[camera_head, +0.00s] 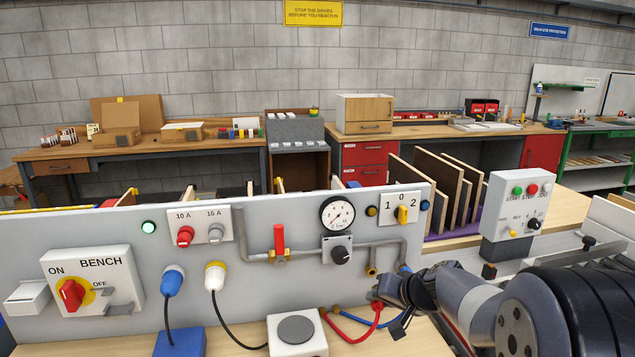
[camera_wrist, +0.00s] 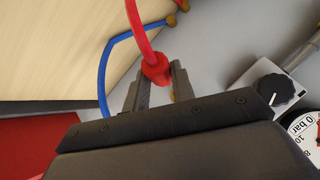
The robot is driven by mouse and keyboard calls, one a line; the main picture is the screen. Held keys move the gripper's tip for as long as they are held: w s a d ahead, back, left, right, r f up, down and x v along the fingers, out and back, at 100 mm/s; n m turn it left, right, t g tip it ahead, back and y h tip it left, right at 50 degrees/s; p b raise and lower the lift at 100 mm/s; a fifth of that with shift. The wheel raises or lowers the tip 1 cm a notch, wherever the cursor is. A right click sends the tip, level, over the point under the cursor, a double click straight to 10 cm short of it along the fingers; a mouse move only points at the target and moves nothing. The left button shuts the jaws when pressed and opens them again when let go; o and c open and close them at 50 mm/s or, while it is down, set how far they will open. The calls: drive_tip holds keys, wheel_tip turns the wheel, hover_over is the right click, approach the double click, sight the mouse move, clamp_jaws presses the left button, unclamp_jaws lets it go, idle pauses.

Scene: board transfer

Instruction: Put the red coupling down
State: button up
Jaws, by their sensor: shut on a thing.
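The red coupling (camera_wrist: 156,70) is on the end of a red hose and sits between the two fingers of my gripper (camera_wrist: 160,82) in the wrist view. My gripper is shut on it. In the head view my gripper (camera_head: 384,294) is in front of the lower right part of the grey panel (camera_head: 300,285). The coupling shows there only as a small red patch (camera_head: 377,304), mostly hidden by the fingers. The red hose (camera_head: 352,337) hangs from it in a loop toward the bench top. Whether the coupling touches anything cannot be told.
A blue hose (camera_wrist: 104,68) runs close beside the gripper. Brass fittings (camera_head: 372,271) stick out of the panel just above it. A white box with a round grey top (camera_head: 297,335) stands on the bench to the left. Bare wooden bench top (camera_head: 400,342) lies below.

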drive_tip(key=shift+s+d+f+m+t+h+p, duration=0.15)
drive_tip(key=shift+s+f+m+h+p, duration=0.2)
drive_tip(key=shift+f+m+p, duration=0.2)
drive_tip(key=shift+s+a+f+m+t+h+p, duration=0.15)
drive_tip(key=shift+s+f+m+h+p, duration=0.2)
drive_tip(key=shift+p, duration=0.3)
drive_tip(key=shift+s+d+f+m+p, duration=0.3)
drive_tip(key=shift+s+f+p, duration=0.1)
drive_tip(key=shift+f, duration=0.25)
drive_tip(key=shift+f+h, duration=0.1)
drive_tip(key=shift+h, duration=0.2)
